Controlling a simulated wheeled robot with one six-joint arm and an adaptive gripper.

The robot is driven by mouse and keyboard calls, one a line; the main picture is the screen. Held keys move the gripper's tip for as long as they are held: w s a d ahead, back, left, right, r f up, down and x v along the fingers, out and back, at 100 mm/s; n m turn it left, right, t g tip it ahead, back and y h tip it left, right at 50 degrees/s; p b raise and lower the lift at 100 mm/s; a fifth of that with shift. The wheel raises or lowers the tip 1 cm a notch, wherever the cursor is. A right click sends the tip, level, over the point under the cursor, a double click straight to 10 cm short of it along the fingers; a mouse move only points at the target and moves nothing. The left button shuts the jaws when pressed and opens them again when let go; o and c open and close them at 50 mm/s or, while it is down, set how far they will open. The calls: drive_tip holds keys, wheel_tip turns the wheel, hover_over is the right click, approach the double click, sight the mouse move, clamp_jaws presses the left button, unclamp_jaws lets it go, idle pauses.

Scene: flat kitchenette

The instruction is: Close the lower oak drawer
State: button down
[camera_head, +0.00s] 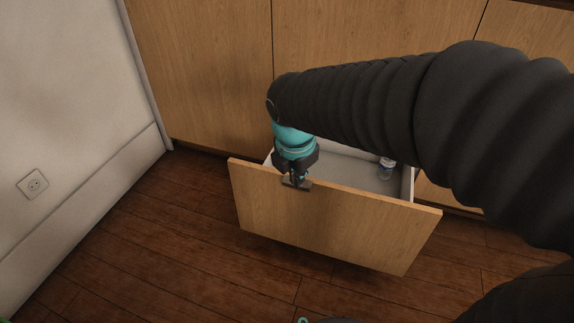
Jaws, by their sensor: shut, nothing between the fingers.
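The lower oak drawer (335,229) stands pulled out from the cabinet, low above the floor. Its light grey inside shows behind the front panel. My gripper (298,184) is shut and empty, at the top edge of the drawer front, left of its middle. A small dark handle or bracket shows at the fingertips; I cannot tell whether they touch it. My arm hides part of the drawer's inside and the cabinet behind it.
A small clear bottle-like item (386,168) stands inside the drawer at the right. Oak cabinet fronts (200,75) rise behind. A white wall (65,90) with a socket (33,184) is at the left. The dark wood floor (165,245) is clear left of the drawer.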

sight(287, 183)
drive_tip(key=shift+w+a+f+n+b, duration=0.35)
drive_tip(key=shift+w+f+n, duration=0.6)
drive_tip(key=shift+w+f, duration=0.65)
drive_tip(key=shift+w+a+f+n+b, duration=0.3)
drive_tip(key=shift+w+f+n, duration=0.7)
drive_tip(key=shift+f, duration=1.15)
drive_tip(key=shift+w+a+f+n+b, duration=0.35)
drive_tip(key=shift+w+f+n, duration=0.5)
drive_tip(key=shift+w+f, duration=0.8)
drive_tip(key=shift+s+f, duration=0.1)
drive_tip(key=shift+f, duration=0.05)
